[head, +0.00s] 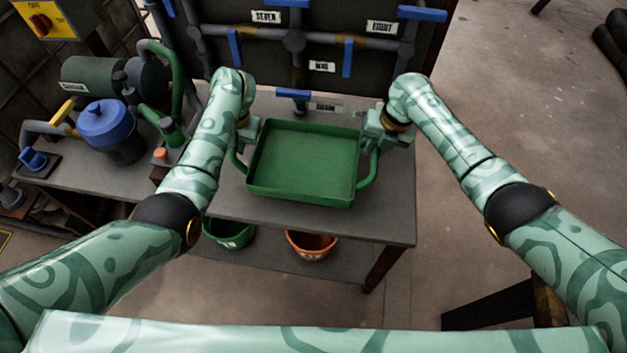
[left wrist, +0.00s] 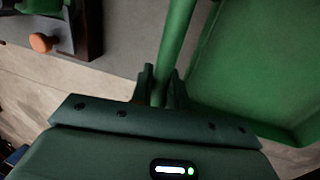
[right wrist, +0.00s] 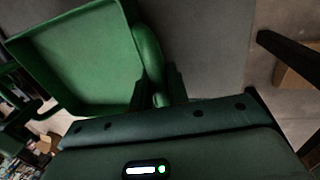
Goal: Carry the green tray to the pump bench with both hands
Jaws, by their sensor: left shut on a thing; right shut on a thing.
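The green tray (head: 303,163) is an empty, shallow rectangular tray with a tube handle on each short side. In the head view it is over the grey table (head: 385,222) below the valve board; I cannot tell whether it touches the top. My left gripper (head: 243,134) is shut on the tray's left handle, which also shows between the fingers in the left wrist view (left wrist: 160,88). My right gripper (head: 376,140) is shut on the right handle, seen between the fingers in the right wrist view (right wrist: 158,90). The tray looks roughly level.
A bench with a green pump (head: 100,78) and a blue-lidded pot (head: 108,128) stands at the left. A pipe board (head: 325,85) with blue valve handles rises behind the table. A green bucket (head: 232,236) and an orange bucket (head: 312,245) sit below.

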